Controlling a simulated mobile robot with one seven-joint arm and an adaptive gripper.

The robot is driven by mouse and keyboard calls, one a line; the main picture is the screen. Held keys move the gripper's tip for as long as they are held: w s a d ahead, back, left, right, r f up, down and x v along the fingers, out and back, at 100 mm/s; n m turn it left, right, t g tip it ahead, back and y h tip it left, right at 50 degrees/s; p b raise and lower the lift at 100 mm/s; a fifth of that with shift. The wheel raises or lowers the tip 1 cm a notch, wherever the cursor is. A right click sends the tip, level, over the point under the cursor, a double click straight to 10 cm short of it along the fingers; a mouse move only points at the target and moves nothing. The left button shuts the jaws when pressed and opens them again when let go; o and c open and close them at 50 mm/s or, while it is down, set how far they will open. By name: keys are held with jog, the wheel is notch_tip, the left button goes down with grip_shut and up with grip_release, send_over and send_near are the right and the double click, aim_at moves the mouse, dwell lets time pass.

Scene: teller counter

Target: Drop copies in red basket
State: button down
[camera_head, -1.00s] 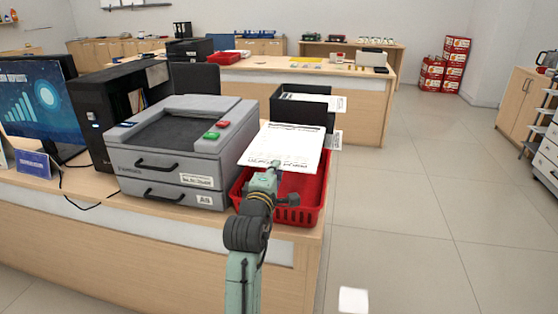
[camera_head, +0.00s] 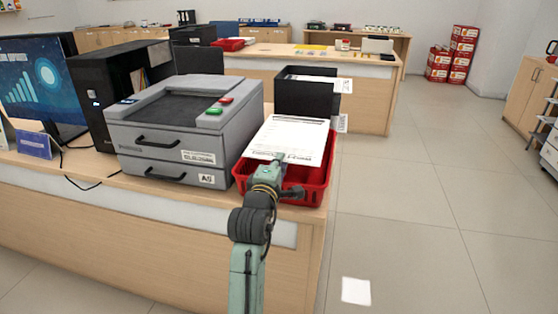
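The copies (camera_head: 290,137) are white printed sheets, held nearly flat over the red basket (camera_head: 313,191). My gripper (camera_head: 279,160) is at their near edge and appears shut on them. Its fingertips are small and partly hidden. The red basket stands on the counter at its right end, right of the grey printer. The sheets cover much of its opening. I cannot tell whether they touch its rim or its floor.
The grey printer (camera_head: 185,130) stands close left of the basket. A black tray box (camera_head: 306,98) with papers stands just behind it. A white square (camera_head: 356,291) lies on the floor. The floor to the right is open.

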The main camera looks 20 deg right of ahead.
jog(key=c, duration=1.7)
grip_release()
jog(key=v, duration=1.2)
